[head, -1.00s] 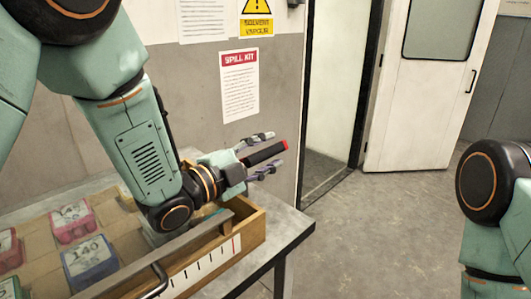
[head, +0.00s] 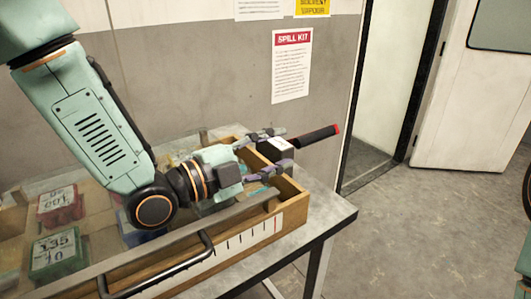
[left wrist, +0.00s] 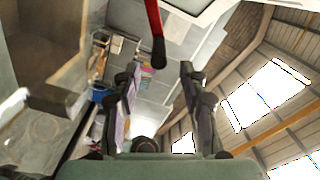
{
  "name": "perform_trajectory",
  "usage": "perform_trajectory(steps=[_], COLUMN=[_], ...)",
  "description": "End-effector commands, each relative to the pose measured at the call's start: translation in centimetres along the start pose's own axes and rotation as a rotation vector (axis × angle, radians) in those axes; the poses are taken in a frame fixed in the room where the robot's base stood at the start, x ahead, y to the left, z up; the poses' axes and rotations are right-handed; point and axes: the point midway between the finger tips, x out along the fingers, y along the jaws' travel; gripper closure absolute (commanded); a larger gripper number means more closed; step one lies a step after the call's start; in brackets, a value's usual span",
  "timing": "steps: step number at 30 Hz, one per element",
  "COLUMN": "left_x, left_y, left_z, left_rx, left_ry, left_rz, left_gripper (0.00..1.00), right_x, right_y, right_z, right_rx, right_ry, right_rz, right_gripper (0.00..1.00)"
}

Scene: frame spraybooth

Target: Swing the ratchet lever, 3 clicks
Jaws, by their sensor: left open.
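The ratchet lever (head: 318,137) shows in the head view as a black bar with a red tip. It points right and slightly up from a dark block above the right end of the wooden tray. My left gripper (head: 286,150) is open and comes in from the left, its fingers on the near and far sides of the dark block. The lever sticks out past the fingertips; I cannot tell whether they touch it. In the left wrist view a red rod with a black end (left wrist: 156,35) lies beyond the open fingers (left wrist: 160,70). My right gripper is out of view.
The wooden tray (head: 292,208) with a black handle and a marked strip lies on a grey table (head: 325,222). Red (head: 62,207) and green (head: 58,255) labelled blocks are at the left. A wall with posters stands behind. Open floor lies right.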

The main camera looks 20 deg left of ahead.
Motion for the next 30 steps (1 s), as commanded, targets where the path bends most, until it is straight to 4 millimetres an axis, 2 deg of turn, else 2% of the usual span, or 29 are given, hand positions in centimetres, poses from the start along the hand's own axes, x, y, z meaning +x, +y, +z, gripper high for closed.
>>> perform_trajectory(steps=[10, 24, 30], left_x=[-1.7, -1.8, -1.5], left_y=[0.0, 0.0, -0.1], left_z=[0.0, 0.0, 0.3], left_rx=[-0.001, 0.006, 0.065], left_ry=[0.001, 0.003, 0.008], left_rz=[0.000, 0.000, -0.003], left_gripper=[0.57, 0.57, 0.57], right_x=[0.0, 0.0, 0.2], right_y=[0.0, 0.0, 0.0], right_z=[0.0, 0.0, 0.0], right_rx=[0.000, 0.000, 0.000], right_ry=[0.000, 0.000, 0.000], right_rz=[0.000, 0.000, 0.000], right_gripper=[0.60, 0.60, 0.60])
